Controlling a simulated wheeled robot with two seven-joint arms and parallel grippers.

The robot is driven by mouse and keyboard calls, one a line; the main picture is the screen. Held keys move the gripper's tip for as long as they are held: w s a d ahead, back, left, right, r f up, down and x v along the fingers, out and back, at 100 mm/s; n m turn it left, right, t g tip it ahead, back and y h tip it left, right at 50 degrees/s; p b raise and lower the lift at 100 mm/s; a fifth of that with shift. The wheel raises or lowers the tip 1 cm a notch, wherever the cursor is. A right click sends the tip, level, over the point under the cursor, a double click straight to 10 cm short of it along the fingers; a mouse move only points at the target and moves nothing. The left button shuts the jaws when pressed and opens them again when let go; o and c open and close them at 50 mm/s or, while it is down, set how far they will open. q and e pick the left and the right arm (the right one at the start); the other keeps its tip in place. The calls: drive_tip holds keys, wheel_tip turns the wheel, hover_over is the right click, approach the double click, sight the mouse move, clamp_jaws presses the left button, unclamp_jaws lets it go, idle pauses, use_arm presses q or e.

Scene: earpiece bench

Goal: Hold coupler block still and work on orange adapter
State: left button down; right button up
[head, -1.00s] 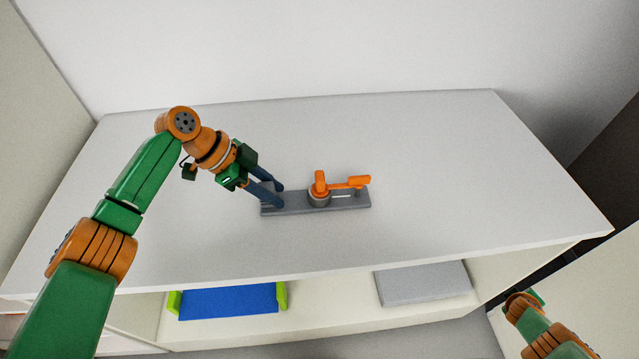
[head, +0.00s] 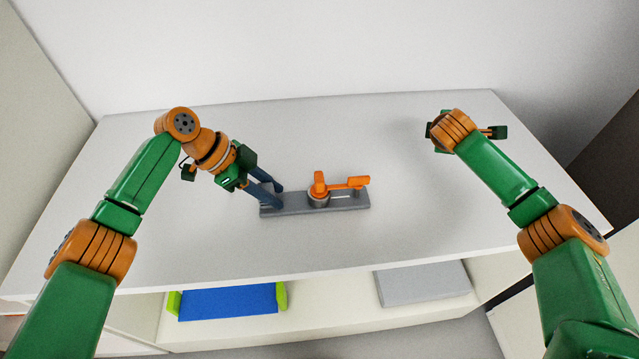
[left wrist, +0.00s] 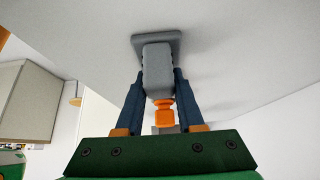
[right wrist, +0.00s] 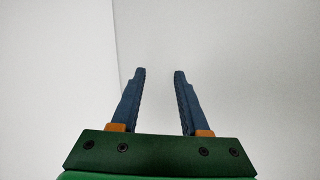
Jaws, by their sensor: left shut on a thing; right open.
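The grey coupler block (head: 290,209) lies on the white bench as a long flat bar with a raised left end. My left gripper (head: 276,196) is shut on that raised end; in the left wrist view the grey block (left wrist: 157,72) sits between both fingers. The orange adapter (head: 345,185) stands on a round grey seat on the bar, with an arm reaching right to an orange end piece. Part of it shows as orange in the left wrist view (left wrist: 164,113). My right gripper (right wrist: 160,72) is open and empty, above the bench's back right, clear of the adapter.
The white bench top (head: 420,220) is bare around the block. Below the front edge, a shelf holds a blue tray with green ends (head: 228,301) and a grey slab (head: 425,284). A white wall (head: 300,50) stands behind the bench.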

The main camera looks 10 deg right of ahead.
use_arm(q)
drive_tip(key=shift+f, duration=0.1)
use_arm(e)
drive_tip(key=s+a+r+n+y, duration=0.1)
drive_tip(key=a+r+n+y, duration=0.2)
drive_tip(key=a+n, duration=0.8)
wheel_tip(320, 180, up, 4)
drive_tip(key=f+n+g+y, duration=0.1)
drive_tip(key=n+g+y, duration=0.15)
drive_tip(key=n, duration=0.45)
hover_over(319, 177)
drive_tip(key=d, duration=0.2)
drive_tip(key=shift+r+t, duration=0.25)
drive_tip(key=shift+t, duration=0.1)
drive_tip(key=s+a+n, duration=0.2)
drive_tip(key=s+n, duration=0.2)
drive_tip(key=shift+x, duration=3.7)
drive_tip(key=shift+c, duration=0.2)
clamp_jaws()
